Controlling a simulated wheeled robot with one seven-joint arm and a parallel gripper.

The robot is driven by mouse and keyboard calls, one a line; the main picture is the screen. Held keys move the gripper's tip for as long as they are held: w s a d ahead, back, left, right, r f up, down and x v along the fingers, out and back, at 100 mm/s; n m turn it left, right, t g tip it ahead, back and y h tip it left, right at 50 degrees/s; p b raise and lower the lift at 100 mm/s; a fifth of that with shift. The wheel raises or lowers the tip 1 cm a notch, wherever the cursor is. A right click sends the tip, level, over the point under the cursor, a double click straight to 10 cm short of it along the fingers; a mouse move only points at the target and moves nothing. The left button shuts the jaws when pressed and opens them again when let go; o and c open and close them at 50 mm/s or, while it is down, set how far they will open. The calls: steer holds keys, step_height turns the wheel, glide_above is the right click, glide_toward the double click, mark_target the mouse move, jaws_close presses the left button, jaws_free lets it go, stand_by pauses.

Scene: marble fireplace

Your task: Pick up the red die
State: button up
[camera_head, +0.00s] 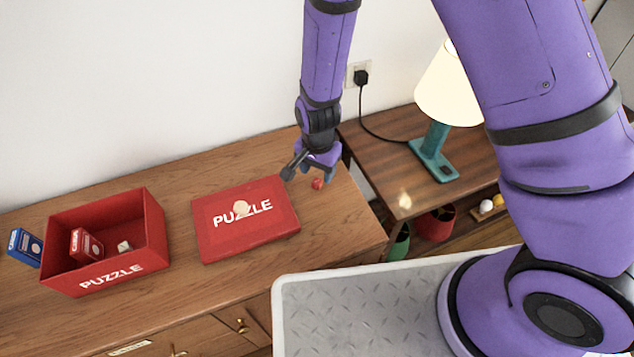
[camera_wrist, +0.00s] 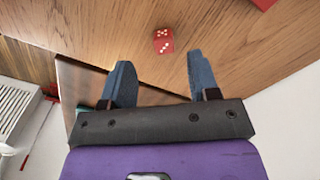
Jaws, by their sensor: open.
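The red die (camera_head: 317,184) lies on the wooden cabinet top, right of the red puzzle lid and near the cabinet's right end. In the wrist view the red die (camera_wrist: 163,41) shows white pips and sits just ahead of the fingertips, between their lines. My gripper (camera_head: 316,174) is above the cabinet top, close to the die. In the wrist view my gripper (camera_wrist: 157,62) has its two blue fingers spread apart with nothing between them.
A red puzzle lid (camera_head: 222,236) lies left of the die with a small round pale object on it. A red puzzle box (camera_head: 150,230) holds a card pack and a pale die. A blue card pack (camera_head: 24,246) stands beside it. A lamp (camera_head: 437,140) stands on the lower side table.

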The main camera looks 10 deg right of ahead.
mark_target(317, 181)
steer(key=shift+w+a+f, duration=0.1)
steer(key=shift+w+f, duration=0.05)
steer(key=shift+f, duration=1.15)
steer(key=shift+w+f, duration=0.15)
steer(key=shift+f, duration=1.15)
steer(key=c, duration=1)
